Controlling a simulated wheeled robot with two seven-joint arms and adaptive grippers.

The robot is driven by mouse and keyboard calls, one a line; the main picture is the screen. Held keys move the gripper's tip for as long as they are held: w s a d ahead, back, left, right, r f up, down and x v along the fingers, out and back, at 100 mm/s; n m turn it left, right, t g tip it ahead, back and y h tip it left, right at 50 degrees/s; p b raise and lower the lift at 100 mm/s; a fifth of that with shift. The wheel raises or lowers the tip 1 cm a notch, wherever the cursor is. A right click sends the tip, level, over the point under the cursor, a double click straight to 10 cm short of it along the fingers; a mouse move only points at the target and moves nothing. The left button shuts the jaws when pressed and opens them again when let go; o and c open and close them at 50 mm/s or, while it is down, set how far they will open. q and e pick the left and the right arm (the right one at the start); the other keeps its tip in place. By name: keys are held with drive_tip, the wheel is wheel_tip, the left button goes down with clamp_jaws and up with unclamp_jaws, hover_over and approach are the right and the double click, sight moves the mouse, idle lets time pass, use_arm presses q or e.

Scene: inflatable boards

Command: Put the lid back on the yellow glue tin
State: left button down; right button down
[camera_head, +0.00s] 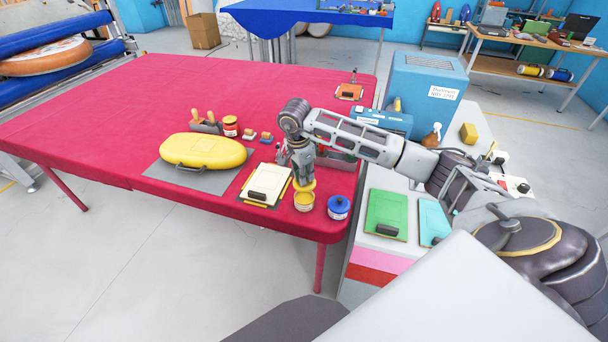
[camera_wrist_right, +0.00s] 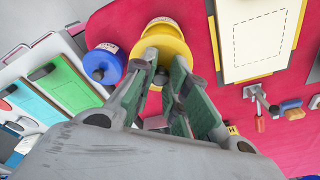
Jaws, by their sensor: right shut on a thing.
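The yellow glue tin (camera_head: 304,203) stands on the red table near its front right corner. My right gripper (camera_head: 302,176) points down over it, shut on the yellow lid (camera_head: 303,186). In the right wrist view the lid (camera_wrist_right: 172,44) hangs from the fingers (camera_wrist_right: 164,70), and the tin (camera_wrist_right: 161,22) shows partly behind it. In the head view, the lid is just above the tin, and part of the tin's top shows below it. The lid hides part of the tin, so I cannot tell whether they touch. My left gripper is not in view.
A blue-lidded tin (camera_head: 338,208) stands close to the right of the yellow tin. A red-lidded tin (camera_head: 230,126) stands farther back. The table's left half is clear.

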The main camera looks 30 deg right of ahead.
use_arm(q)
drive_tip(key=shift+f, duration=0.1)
use_arm(e)
drive_tip(key=shift+f, duration=0.2)
